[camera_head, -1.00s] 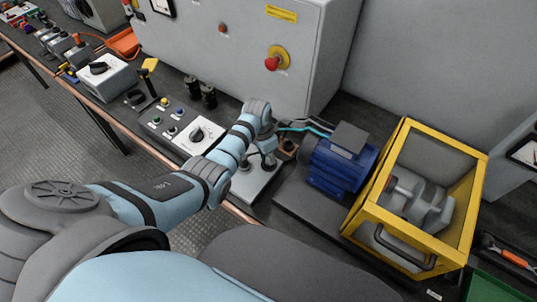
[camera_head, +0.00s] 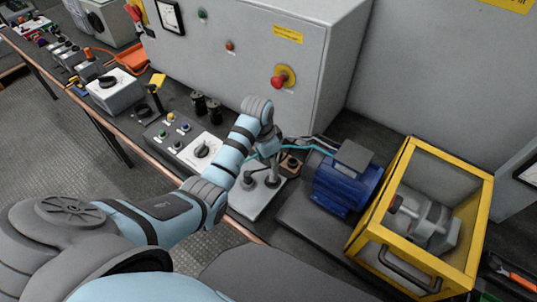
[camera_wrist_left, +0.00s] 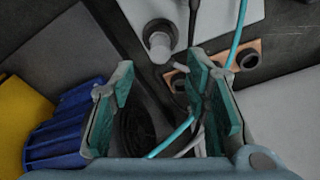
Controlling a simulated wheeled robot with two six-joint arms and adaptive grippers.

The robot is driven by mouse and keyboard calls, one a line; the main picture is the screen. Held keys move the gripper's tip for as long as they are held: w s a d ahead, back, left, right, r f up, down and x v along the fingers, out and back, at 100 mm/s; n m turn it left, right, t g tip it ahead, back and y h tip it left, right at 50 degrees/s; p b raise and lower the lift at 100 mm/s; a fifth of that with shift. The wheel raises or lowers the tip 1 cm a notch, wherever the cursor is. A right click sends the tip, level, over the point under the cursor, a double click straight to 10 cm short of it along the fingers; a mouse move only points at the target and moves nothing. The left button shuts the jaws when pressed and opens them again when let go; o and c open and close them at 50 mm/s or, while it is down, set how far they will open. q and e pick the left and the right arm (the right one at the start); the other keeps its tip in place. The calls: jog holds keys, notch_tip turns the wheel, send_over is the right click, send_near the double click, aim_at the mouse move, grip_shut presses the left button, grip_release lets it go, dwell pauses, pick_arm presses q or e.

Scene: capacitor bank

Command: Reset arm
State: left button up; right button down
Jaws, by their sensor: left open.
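My left gripper (camera_head: 270,178) hangs from the light blue arm over a light grey plate (camera_head: 246,207) on the bench. In the left wrist view the left gripper (camera_wrist_left: 165,100) has two green-lined fingers spread apart with no solid object held between them. A cyan wire (camera_wrist_left: 238,40) and paler cables run across and behind the right finger. A grey post (camera_wrist_left: 160,40) on the plate and a copper bar with dark rings (camera_wrist_left: 248,58) lie beyond the fingertips. In the head view the fingers are small and partly merge with the posts on the plate. My right gripper does not show.
A blue motor (camera_head: 342,185) and a yellow-framed guard box (camera_head: 398,172) stand right of the gripper. A grey cabinet with a red button (camera_head: 280,80) rises behind. A control box with a dial (camera_head: 202,150) is to the left. Bare floor (camera_head: 60,150) lies before the bench.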

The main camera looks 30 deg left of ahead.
pick_arm(q)
jog(key=r, duration=0.4)
jog(key=shift+s+a+r, duration=0.2)
jog(key=shift+s+r, duration=0.1)
jog(key=shift+r, duration=0.1)
